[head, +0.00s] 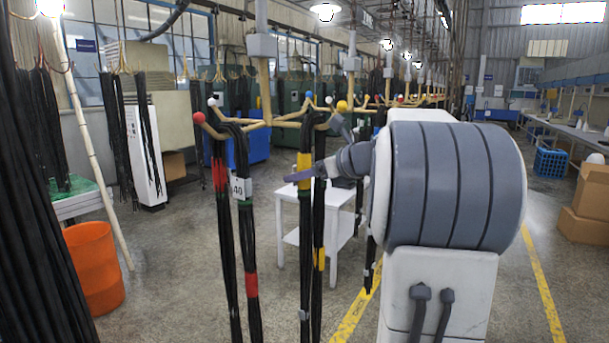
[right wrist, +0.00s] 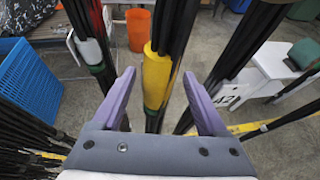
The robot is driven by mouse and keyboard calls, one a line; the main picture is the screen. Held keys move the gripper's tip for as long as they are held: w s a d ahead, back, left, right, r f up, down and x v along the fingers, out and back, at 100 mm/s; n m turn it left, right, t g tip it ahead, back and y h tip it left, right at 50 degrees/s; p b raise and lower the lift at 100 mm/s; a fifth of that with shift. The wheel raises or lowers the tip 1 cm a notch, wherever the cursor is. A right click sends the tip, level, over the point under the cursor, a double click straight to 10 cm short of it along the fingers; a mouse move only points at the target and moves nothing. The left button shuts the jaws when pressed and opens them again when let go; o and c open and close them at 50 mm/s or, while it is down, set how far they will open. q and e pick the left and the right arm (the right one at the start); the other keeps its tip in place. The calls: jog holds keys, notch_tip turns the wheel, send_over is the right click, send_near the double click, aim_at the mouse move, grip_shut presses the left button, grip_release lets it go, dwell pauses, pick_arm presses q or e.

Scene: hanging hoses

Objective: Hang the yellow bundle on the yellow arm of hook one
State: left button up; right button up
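The yellow bundle (head: 304,165), black hoses with yellow bands, hangs from the hook (head: 262,118) in the head view. Its top loops over a hook arm close to the yellow tip (head: 342,106); I cannot tell exactly which arm bears it. My right gripper (head: 305,174) is at the bundle's upper yellow band. In the right wrist view, the purple fingers (right wrist: 158,85) are spread, with the yellow-banded hoses (right wrist: 157,78) between them and gaps on both sides. The hook's number is not readable. My left gripper is out of view.
Dark hoses (head: 35,200) fill the left edge. A white table (head: 318,205) stands behind the bundles. An orange bin (head: 93,266) stands at left. Other hose bundles flank the gripper in the wrist view.

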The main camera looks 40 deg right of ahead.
jog(key=shift+f, duration=0.2)
jog(key=shift+s+d+r, duration=0.15)
jog(key=shift+s, duration=0.2)
jog(key=b+v, duration=0.2)
jog(key=v, duration=0.8)
jog(key=w+a+f+n+g+y, duration=0.2)
jog(key=a+f+n, duration=0.25)
jog(key=a, duration=0.35)
jog(key=w+a+f+n+g+y, duration=0.1)
jog(key=w+a+f+n+g, duration=0.1)
jog(key=a+f+n, duration=0.45)
jog(key=s+a+f+n+g, duration=0.3)
jog(key=a+f+n, duration=0.1)
jog(key=a, duration=0.4)
jog(key=s+a+f+n+g, duration=0.2)
jog(key=s+a+f+n, duration=0.15)
jog(key=a, duration=0.35)
jog(key=s+a+f+n+g+h, duration=0.2)
jog(key=s+a+f+n, duration=0.2)
jog(key=s+n, duration=0.5)
jog(key=s+a+f+n+g+h, duration=0.2)
jog(key=s+a+f+n, duration=0.3)
jog(key=s+f+n, duration=0.4)
jog(key=n, duration=0.4)
jog(key=shift+f+n, duration=0.15)
jog(key=shift+n, duration=0.2)
jog(key=shift+s+a, duration=0.1)
jog(key=shift+a, duration=0.05)
